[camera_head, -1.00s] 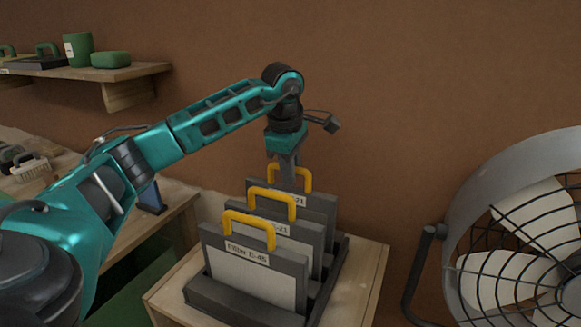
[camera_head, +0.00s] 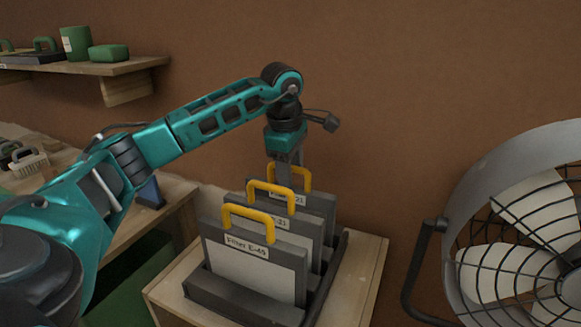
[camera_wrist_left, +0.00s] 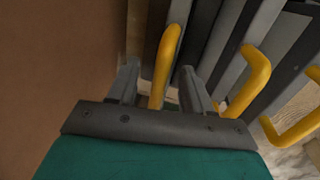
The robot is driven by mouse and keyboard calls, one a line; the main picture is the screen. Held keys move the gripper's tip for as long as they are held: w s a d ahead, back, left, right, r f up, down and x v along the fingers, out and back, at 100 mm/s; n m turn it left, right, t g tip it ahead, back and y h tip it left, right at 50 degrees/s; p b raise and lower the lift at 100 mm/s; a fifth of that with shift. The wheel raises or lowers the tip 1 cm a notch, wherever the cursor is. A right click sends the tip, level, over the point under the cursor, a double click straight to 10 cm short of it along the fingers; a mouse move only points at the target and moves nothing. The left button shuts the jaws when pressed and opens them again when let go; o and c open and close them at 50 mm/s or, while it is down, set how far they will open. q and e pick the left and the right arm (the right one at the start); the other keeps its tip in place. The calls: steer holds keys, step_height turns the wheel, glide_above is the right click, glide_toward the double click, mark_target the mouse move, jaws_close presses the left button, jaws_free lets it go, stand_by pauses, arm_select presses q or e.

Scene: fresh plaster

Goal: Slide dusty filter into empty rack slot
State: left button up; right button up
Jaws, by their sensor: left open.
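Three grey framed filters with yellow handles stand one behind another in a dark rack (camera_head: 228,301): the front filter (camera_head: 260,272), the middle filter (camera_head: 314,236) and the rear filter (camera_head: 325,205). The front label reads "Filter E-45"; the other labels are partly covered. My left gripper (camera_head: 285,176) points down at the rear handle (camera_head: 305,177). In the left wrist view, its two fingers (camera_wrist_left: 158,82) stand apart on either side of that yellow handle (camera_wrist_left: 167,60). Dust and the rack slots' insides cannot be made out. My right gripper is out of view.
The rack stands on a wooden cabinet (camera_head: 360,268) against the brown wall. A large fan (camera_head: 530,235) stands close on the right.

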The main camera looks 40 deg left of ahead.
arm_select(q)
step_height(320, 180, up, 13)
steer(key=s+p, duration=0.1)
steer(key=s, duration=0.1)
steer(key=shift+s+d+f, duration=0.15)
steer(key=shift+s+d, duration=0.05)
steer(key=shift+d, duration=0.15)
steer(key=shift+f, duration=0.1)
stand_by(0.5)
